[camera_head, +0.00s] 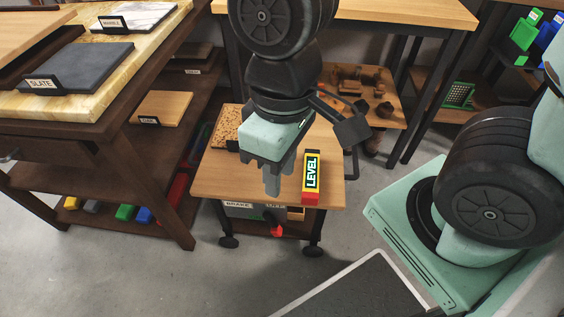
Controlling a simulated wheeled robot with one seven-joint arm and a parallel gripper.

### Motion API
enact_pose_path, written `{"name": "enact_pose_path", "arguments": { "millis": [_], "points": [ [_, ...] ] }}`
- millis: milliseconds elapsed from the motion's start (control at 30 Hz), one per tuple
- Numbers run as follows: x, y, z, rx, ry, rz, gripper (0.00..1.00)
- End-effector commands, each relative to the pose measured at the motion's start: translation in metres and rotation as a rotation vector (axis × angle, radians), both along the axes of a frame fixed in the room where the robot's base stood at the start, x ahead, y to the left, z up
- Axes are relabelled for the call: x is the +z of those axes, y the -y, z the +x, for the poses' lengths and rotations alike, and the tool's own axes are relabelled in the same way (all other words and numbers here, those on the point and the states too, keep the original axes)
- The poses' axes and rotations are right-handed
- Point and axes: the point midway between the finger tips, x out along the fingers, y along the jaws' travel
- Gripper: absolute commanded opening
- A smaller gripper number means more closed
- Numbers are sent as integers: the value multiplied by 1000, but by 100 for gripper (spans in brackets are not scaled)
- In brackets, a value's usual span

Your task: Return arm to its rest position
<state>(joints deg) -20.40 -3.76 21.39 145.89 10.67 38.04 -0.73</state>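My arm hangs down from the top middle of the view, bent over a small wooden-topped cart. My gripper (272,184) points downward over the cart top (222,181), with its grey fingers just left of a yellow, black and red block marked LEVEL (311,178). The fingers overlap from this angle, so the gap between them is hidden. No object shows in them. I cannot tell whether the fingertips touch the cart top.
A brown bench (130,128) with slate and marble samples stands at the left. A higher wooden table (400,12) is behind the cart. A dark shelf (480,104) with green and blue bins is at the right.

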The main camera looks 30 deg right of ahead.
Motion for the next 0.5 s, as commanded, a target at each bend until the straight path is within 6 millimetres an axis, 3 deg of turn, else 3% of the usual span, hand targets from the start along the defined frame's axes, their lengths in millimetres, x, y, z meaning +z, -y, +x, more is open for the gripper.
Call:
{"name": "enact_pose_path", "arguments": {
  "millis": [133,500],
  "points": [
    [7,1,-3,73,64,-14,31],
    [11,1,-3,76,66,-15,31]
  ]
}}
